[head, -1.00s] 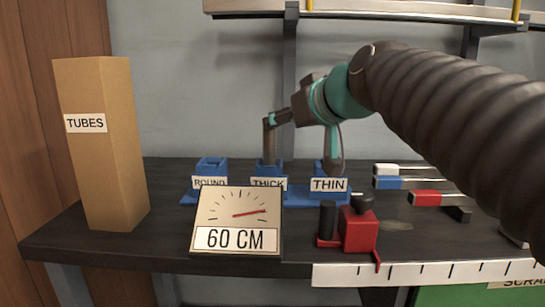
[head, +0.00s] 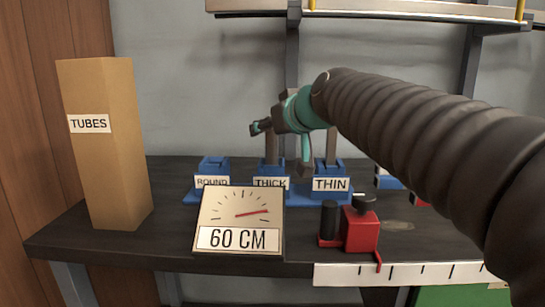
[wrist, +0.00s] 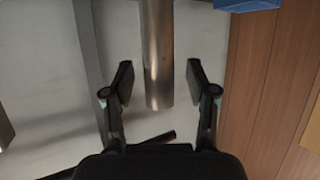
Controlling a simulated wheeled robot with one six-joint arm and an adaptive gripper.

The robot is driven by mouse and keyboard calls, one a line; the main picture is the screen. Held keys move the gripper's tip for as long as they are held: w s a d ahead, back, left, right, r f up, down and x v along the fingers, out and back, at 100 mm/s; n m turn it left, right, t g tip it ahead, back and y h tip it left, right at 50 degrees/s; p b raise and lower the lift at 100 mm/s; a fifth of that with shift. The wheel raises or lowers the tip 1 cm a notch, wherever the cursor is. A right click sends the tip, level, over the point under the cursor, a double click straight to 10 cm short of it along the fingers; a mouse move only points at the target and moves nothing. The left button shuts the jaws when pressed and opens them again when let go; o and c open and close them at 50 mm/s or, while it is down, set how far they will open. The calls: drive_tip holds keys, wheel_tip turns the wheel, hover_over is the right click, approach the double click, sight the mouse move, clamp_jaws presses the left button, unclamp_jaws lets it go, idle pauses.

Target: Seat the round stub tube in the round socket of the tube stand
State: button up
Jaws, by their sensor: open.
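The tube stand (head: 300,190) is blue, with sockets labelled ROUND, THICK and THIN. The round socket (head: 213,168) shows no tube. A grey-brown tube (head: 271,150) stands upright in the THICK socket, and another (head: 330,147) in the THIN socket. My gripper (head: 259,127) is open near the top of the THICK tube. In the wrist view a metallic tube (wrist: 157,50) comes from the top edge, its end between the open fingers (wrist: 160,88) with gaps on both sides. I cannot make out the round stub tube for certain.
A tall cardboard TUBES box (head: 105,160) stands at the left. A 60 CM dial sign (head: 238,220) is in front of the stand. A red clamp (head: 358,230) with black parts sits to its right. A shelf (head: 370,14) crosses above.

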clamp_jaws()
